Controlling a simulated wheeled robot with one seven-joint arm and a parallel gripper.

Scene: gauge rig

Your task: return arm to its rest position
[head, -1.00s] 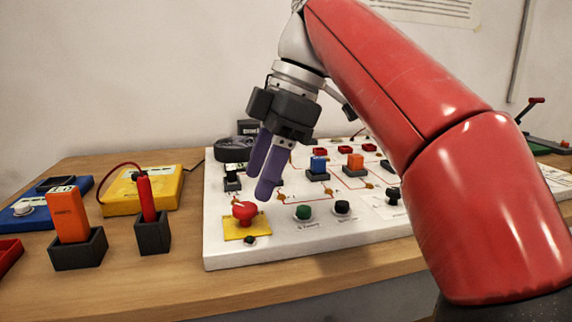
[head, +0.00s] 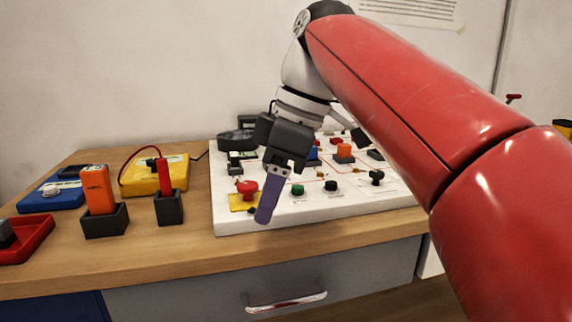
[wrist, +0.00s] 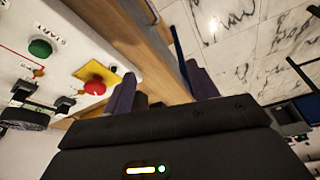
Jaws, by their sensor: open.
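My arm is red with a dark gripper (head: 268,205) and purple fingers. In the head view the gripper hangs near the front edge of the white panel (head: 340,212), just right of the red mushroom button, its fingers overlapping in this view. In the wrist view the two fingers of my gripper (wrist: 160,90) stand apart with nothing between them. The red button (head: 247,187) on its yellow plate also shows left of the fingers in the wrist view (wrist: 95,88). The gripper looks apart from the button.
An orange device (head: 97,190) and a red probe (head: 165,177) stand in dark holders on the wooden table (head: 180,250). Behind them are a yellow box (head: 178,172) and a blue box (head: 50,197). A red tray (head: 38,250) lies at left. A drawer handle (head: 287,302) is below.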

